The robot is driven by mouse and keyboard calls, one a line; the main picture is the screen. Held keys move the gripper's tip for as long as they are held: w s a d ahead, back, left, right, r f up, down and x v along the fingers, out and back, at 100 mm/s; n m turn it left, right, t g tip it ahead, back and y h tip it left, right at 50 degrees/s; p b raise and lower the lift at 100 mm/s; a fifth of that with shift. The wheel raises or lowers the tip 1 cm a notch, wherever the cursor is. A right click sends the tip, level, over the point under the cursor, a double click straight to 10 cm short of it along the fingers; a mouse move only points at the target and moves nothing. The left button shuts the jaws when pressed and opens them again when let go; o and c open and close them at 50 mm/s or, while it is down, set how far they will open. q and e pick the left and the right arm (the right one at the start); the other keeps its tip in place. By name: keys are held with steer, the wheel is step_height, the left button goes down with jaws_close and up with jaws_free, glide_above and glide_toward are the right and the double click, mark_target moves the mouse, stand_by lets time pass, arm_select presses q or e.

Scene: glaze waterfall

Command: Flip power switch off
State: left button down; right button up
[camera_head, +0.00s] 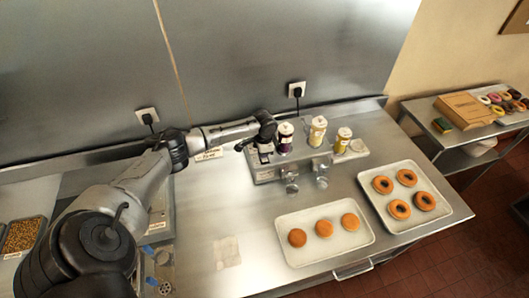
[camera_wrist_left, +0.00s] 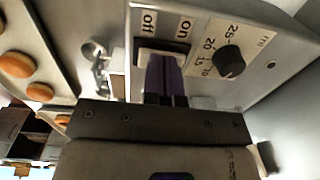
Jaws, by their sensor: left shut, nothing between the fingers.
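In the head view the left gripper (camera_head: 262,146) is at the left end of the glaze machine (camera_head: 268,176), where the arm hides the switch. My right gripper is not in view.
A black dial (camera_wrist_left: 229,62) with numbers sits beside the switch. Three bottles stand along the machine's top, close to my left wrist. A tray (camera_head: 290,256) of plain donuts and a tray (camera_head: 440,213) of ring donuts lie in front and right.

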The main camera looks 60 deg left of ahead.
mark_target(264, 159)
arm_select(q)
steer(key=r+p, duration=0.1)
steer(key=r, duration=0.1)
steer(key=d+r+p, duration=0.1)
steer(key=r+p, duration=0.1)
steer(key=shift+s+d+r, duration=0.1)
steer(key=shift+s, duration=0.05)
step_height(264, 159, up, 9)
steer(key=b, duration=0.1)
steer(key=shift+d+r, duration=0.2)
steer(key=shift+d, duration=0.15)
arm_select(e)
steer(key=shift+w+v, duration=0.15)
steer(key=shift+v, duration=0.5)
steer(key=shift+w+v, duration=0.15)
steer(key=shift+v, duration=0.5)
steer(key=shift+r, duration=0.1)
